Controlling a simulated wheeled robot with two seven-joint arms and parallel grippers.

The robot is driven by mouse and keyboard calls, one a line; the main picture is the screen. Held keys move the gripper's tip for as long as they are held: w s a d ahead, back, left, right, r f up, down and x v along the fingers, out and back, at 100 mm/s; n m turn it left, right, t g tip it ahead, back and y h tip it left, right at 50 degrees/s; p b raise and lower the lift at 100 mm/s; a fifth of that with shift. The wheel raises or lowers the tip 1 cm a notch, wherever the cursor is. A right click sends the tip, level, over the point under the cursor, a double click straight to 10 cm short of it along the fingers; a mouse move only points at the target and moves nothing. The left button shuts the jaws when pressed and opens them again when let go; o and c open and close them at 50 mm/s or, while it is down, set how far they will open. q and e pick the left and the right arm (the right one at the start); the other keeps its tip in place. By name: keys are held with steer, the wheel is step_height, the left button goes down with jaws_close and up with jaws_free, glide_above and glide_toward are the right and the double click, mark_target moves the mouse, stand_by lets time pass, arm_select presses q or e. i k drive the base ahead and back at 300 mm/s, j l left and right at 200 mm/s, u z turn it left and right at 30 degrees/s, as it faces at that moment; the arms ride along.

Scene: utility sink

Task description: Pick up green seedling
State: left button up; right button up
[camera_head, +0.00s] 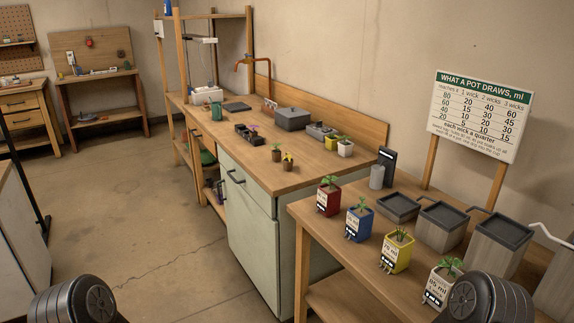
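Several potted green plants are in view, and I cannot tell for sure which one is the task's green seedling. On the wooden counter, a small brown pot holds a green seedling (277,147). Beside it, a second brown pot holds a yellowish-green seedling (288,157). On the nearer table, red (327,201), blue (358,226), yellow (396,253) and white (440,287) labelled pots hold green plants. Neither gripper is in view; only dark parts of my arms show at the bottom corners.
Grey lidded containers (442,226) line the near table's back, below a sign (476,116). Open floor (140,220) lies left of the counter.

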mark_target(276, 153)
steer(key=i+j+z, duration=0.15)
steer(key=z, duration=0.8)
steer(key=i+j+z, duration=0.1)
steer(key=j+z, duration=0.25)
steer(key=j, duration=0.3)
steer(key=j+z, duration=0.35)
steer(key=j, duration=0.3)
steer(key=j+z, duration=0.3)
steer(key=j, duration=0.35)
steer(key=k+j, duration=0.1)
steer(key=j, duration=1.15)
steer(key=k+j+z, duration=0.1)
steer(key=j, duration=0.55)
steer(key=k, duration=0.05)
